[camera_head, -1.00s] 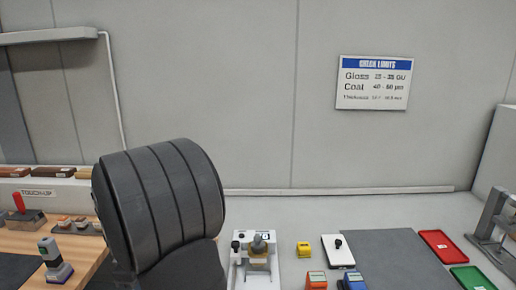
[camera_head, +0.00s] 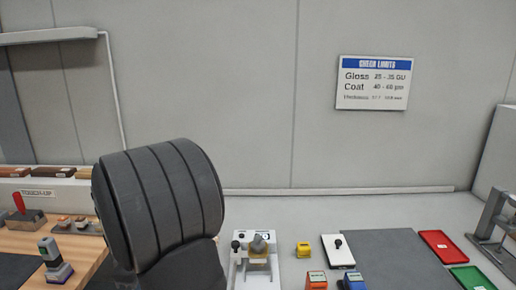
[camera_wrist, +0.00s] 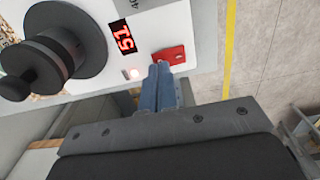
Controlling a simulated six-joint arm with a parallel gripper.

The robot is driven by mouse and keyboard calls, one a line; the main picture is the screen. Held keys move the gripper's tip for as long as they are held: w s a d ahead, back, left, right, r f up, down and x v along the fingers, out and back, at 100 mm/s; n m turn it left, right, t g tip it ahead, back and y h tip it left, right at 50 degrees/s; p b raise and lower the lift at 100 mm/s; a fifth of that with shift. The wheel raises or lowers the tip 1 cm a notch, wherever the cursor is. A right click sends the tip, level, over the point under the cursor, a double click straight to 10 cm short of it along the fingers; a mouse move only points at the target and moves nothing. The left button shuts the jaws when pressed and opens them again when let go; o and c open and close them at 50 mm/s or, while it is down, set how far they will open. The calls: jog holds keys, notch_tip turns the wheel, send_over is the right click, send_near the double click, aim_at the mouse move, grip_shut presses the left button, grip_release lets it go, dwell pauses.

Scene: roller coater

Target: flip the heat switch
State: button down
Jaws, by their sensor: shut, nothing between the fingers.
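In the wrist view, a red switch (camera_wrist: 168,55) sits on a white panel (camera_wrist: 185,25). My gripper (camera_wrist: 160,68) is shut and empty, its two blue-grey fingers side by side. The fingertips are right at the switch's near edge and overlap it in the picture; I cannot tell whether they touch. A small lit indicator (camera_wrist: 132,73) is just left of the fingertips. A red digit display (camera_wrist: 122,37) is left of the switch. The gripper and the switch do not show in the head view, where my dark arm link fills the lower left.
A large black knob (camera_wrist: 45,62) stands out from the panel at the left. In the head view, a bench holds a white device (camera_head: 256,270), a yellow block (camera_head: 303,249), a red tray (camera_head: 443,246) and a green tray (camera_head: 470,278). A limits sign (camera_head: 373,83) hangs on the wall.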

jog(key=shift+f, duration=0.8)
jog(key=shift+r, duration=3.55)
jog(key=shift+f, duration=0.1)
notch_tip(320, 180, down, 7)
